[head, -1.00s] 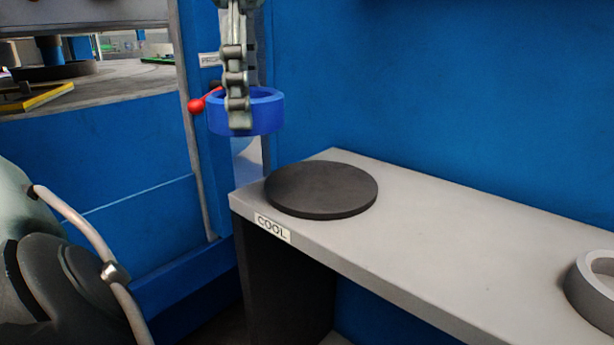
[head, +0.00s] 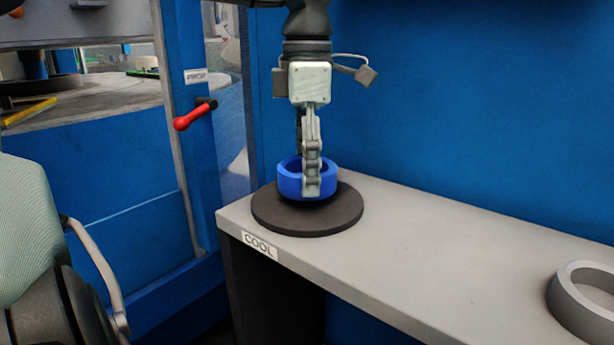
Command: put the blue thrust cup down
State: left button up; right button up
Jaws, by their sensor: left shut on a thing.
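The blue thrust cup (head: 291,186) is a short, thick blue ring. It is upright, over the middle of a dark round pad (head: 345,214) at the near left end of a grey bench (head: 430,250). My left gripper (head: 312,185) points down from above and is shut on the cup's wall, with a finger on its near side. The cup's underside is at or just above the pad; I cannot tell whether it touches. My right gripper is not in view.
A grey ring (head: 580,310) stands on the bench at the right. A red-knobbed lever (head: 190,117) is on the blue frame at the left. The bench between pad and ring is clear.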

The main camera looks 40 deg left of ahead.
pick_arm(q)
jog(key=shift+f, duration=0.85)
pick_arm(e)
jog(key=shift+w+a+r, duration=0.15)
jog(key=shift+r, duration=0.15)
pick_arm(q)
jog(key=shift+f, duration=0.1)
jog(key=o, duration=1.4)
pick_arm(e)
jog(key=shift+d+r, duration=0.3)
